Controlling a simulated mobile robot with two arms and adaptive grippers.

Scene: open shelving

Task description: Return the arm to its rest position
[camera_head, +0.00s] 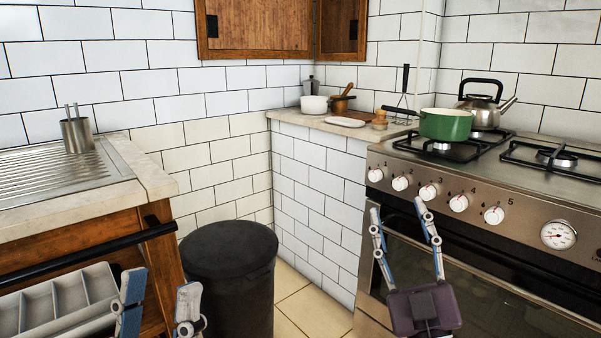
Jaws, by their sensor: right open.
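My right gripper (398,210) points up in front of the oven, with its two fingers spread and nothing between them. The stove's knobs and oven door are behind it. My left gripper (161,283) is at the bottom edge, left of centre. Only the upper parts of its fingers show; they stand apart with nothing seen between them. The rest of it is cut off by the frame.
A grey compartment tray (68,297) is at the lower left, beside the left gripper. A black bin (230,260) stands between the sink counter (150,175) and the stove (465,190). A green pot (446,124) and a kettle (485,102) are on the stove.

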